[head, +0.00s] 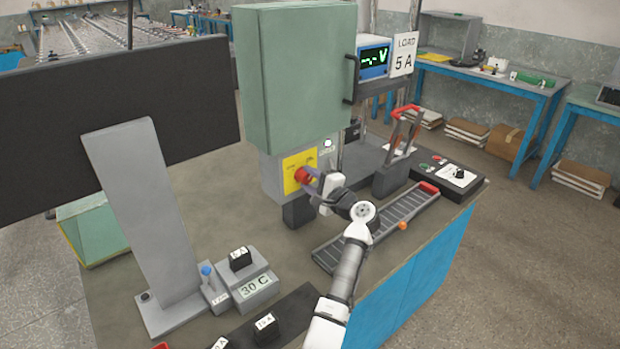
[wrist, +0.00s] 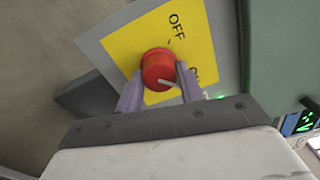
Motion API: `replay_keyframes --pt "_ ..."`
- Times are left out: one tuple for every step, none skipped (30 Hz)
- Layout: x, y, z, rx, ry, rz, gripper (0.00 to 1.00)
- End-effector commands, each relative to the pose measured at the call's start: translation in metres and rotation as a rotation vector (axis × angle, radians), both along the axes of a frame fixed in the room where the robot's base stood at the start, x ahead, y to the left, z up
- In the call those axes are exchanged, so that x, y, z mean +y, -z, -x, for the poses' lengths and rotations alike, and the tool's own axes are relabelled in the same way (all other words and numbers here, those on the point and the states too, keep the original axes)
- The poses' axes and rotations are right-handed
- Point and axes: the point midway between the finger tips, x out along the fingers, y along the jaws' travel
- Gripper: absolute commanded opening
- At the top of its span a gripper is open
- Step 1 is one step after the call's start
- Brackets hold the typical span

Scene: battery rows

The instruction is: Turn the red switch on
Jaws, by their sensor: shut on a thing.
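The red switch (head: 303,175) is a round knob on a yellow plate (head: 291,182), on the grey box below a green cabinet. In the wrist view the red switch (wrist: 158,68) carries a pale pointer line, and the yellow plate (wrist: 195,40) shows "OFF" above the knob. A second label to the lower right is partly hidden by a finger. The pointer line slants toward that lower-right label, away from "OFF". My gripper (head: 314,182) is shut on the knob, with one finger on each side; its fingers also show in the wrist view (wrist: 158,88).
The green cabinet (head: 297,75) hangs right above the switch. A dark monitor (head: 60,100) stands at left. A grey slotted rail (head: 375,230) and a red-handled lever (head: 403,125) lie to the right. A green light (wrist: 220,97) glows beside the plate.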

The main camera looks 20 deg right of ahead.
Motion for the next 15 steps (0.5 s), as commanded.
replay_keyframes --pt "-0.0008 0.0006 0.0005 0.002 0.001 -0.006 0.15" --pt "-0.0009 0.0008 0.0004 0.003 0.001 -0.007 0.15" --pt "-0.0008 0.0008 0.0004 0.003 0.001 -0.007 0.15" --pt "-0.0008 0.0008 0.0004 0.003 0.001 -0.007 0.15" --pt "-0.0009 0.0009 0.0004 0.003 0.001 -0.007 0.15" --pt "-0.0008 0.0009 0.0004 0.003 0.001 -0.007 0.15" --pt "-0.0009 0.001 0.0004 0.003 0.001 -0.007 0.15" --pt "-0.0009 0.001 0.0004 0.003 0.001 -0.007 0.15" --pt "-0.0009 0.001 0.0005 0.003 0.002 -0.007 0.15" --pt "-0.0009 0.001 0.0004 0.003 0.001 -0.007 0.15" --pt "-0.0009 0.001 0.0004 0.003 0.001 -0.007 0.15" --pt "-0.0009 0.001 0.0005 0.003 0.002 -0.007 0.4" --pt "-0.0009 0.001 0.0005 0.003 0.002 -0.007 0.44" --pt "-0.0009 0.001 0.0004 0.003 0.001 -0.007 0.48" --pt "-0.0008 0.0009 0.0004 0.003 0.001 -0.007 0.53"
